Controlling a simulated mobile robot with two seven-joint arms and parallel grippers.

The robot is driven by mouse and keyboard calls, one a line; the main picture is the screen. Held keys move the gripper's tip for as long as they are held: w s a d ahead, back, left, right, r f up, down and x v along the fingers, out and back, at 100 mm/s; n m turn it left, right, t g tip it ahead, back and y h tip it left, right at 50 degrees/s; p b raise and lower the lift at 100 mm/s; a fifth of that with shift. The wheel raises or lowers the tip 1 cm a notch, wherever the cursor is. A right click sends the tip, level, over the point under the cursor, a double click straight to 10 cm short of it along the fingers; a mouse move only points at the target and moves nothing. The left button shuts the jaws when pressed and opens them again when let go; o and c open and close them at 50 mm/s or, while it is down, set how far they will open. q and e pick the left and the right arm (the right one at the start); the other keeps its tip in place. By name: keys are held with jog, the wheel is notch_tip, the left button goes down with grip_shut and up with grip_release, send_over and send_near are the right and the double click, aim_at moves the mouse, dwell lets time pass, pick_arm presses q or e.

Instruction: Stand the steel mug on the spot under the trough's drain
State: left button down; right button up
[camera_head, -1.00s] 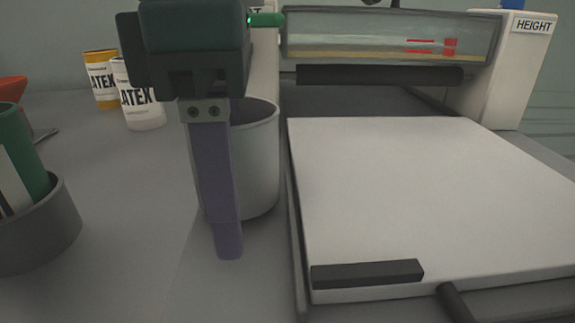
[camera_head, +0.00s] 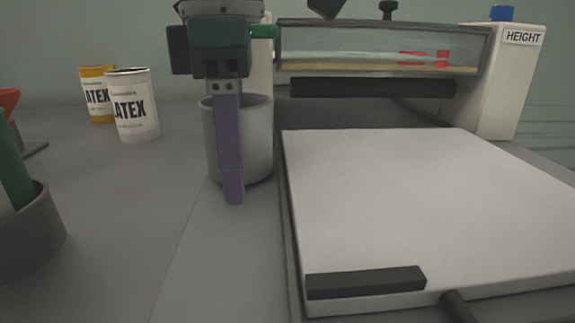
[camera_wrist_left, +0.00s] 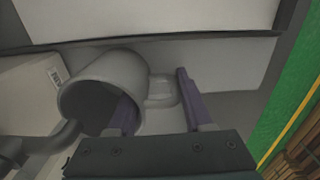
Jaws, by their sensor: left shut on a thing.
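The steel mug (camera_head: 252,140) is a plain grey cup standing roughly upright in the head view, left of the white bed. In the left wrist view the mug (camera_wrist_left: 112,82) shows its open mouth and handle. My left gripper (camera_wrist_left: 155,86) is shut on the mug, with its purple fingers by the handle side. In the head view one finger of my left gripper (camera_head: 232,197) hangs in front of the mug and hides part of it. The clear trough (camera_head: 375,48) is above and to the right, with a green fitting (camera_head: 263,31) at its left end. My right gripper is not seen.
The white bed (camera_head: 430,205) with a black bar (camera_head: 365,282) fills the right. A dark roller (camera_head: 370,88) lies under the trough. Two latex cans (camera_head: 133,108) and a grey holder (camera_head: 35,240) stand left. The table between them is clear.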

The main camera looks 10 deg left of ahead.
pick_arm(q)
jog(key=shift+w, duration=0.25)
jog(key=shift+f, duration=0.3)
dwell(0.4)
jog(key=shift+c, duration=1.1)
grip_release()
